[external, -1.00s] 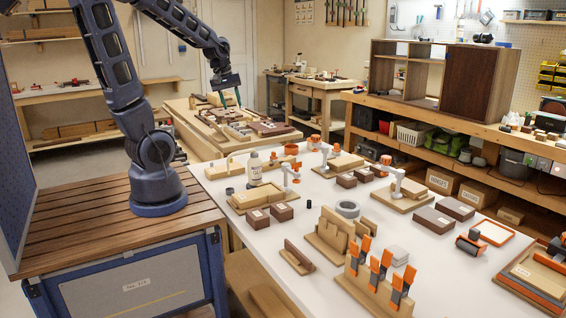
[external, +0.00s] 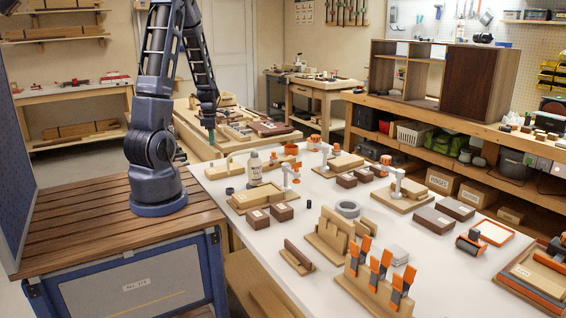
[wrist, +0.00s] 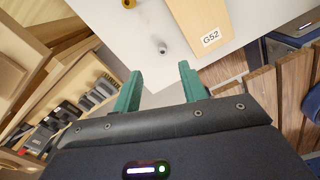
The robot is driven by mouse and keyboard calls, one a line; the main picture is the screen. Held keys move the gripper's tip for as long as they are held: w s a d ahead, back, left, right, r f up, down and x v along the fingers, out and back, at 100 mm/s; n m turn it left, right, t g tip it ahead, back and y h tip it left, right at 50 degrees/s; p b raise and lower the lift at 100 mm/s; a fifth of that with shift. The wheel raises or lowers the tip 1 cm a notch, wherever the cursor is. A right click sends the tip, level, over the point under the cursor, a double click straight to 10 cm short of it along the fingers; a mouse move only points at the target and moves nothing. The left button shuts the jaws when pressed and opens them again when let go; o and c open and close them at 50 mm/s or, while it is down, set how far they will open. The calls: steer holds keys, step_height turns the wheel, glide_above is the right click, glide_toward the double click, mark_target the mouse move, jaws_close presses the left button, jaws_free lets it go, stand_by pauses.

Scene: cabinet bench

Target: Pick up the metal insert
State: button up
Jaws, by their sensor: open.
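A small grey metallic piece, which looks like the metal insert (wrist: 162,48), lies on the white tabletop in the wrist view, beyond and between my fingertips. I cannot tell for certain which piece it is in the external view; a small dark cylinder (external: 229,190) stands near the table's left edge there. My gripper (wrist: 160,82) is open, with two teal fingers apart and nothing between them. In the external view my gripper (external: 211,138) hangs pointing down near the far left end of the white table, clear of the small piece.
A tan block labelled G52 (wrist: 212,38) lies right of the small piece in the wrist view. A bottle (external: 254,170), a wooden tray (external: 240,205) and dark blocks (external: 282,212) crowd the white table. A wooden bench (external: 285,137) with parts stands behind my gripper.

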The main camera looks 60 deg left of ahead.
steer(key=f+n, duration=0.1)
glide_above(212, 163)
steer(key=a, duration=0.1)
steer(key=shift+w+a+f, duration=0.1)
steer(key=shift+f, duration=1.35)
steer(key=shift+w+a+f, duration=0.1)
steer(key=shift+f, duration=1.35)
steer(key=f, duration=0.3)
steer(key=shift+s+d+f, duration=0.1)
steer(key=shift+s+d, duration=0.1)
steer(key=shift+d, duration=0.2)
steer(key=shift+w+f, duration=0.1)
steer(key=shift+f, duration=0.85)
jaws_close()
